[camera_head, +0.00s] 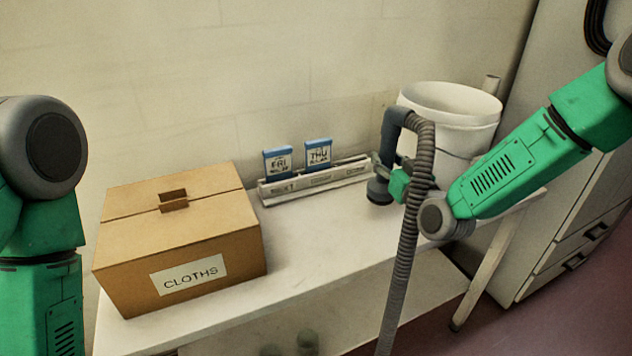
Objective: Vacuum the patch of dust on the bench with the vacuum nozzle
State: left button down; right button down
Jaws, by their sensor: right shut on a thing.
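The vacuum nozzle (393,126) is a dark grey bent pipe with a round dark head (379,191) at its lower end. A ribbed grey hose (404,250) runs from its top down past the bench's front edge. My right gripper (388,174) is shut on the nozzle, holding it upright near the back of the white bench (330,240). I cannot tell whether the head touches the bench top. I cannot make out a distinct dust patch on the pale surface. My left arm comes in at the left edge; its gripper is out of view.
A cardboard box labelled CLOTHS (215,240) stands on the bench's left part. A pale rail (315,180) with two blue-topped cards, FRI (278,163) and THU (318,155), lies along the wall. A white bucket (450,115) stands behind my right gripper. The bench's middle is clear.

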aim_at(392, 147)
jog(key=shift+d+r+p, duration=0.3)
jog(key=shift+d+r, duration=0.2)
jog(key=shift+r, duration=0.2)
jog(key=shift+d+r+p, duration=0.25)
jog(key=shift+r+p, duration=0.05)
jog(key=shift+r, duration=0.2)
jog(key=shift+a+r, duration=0.25)
jog(key=shift+a, duration=0.05)
pick_arm(q)
jog(key=shift+s+d+r, duration=0.1)
jog(key=shift+s+r, duration=0.3)
jog(key=shift+r, duration=0.45)
pick_arm(e)
jog(key=shift+a, duration=0.35)
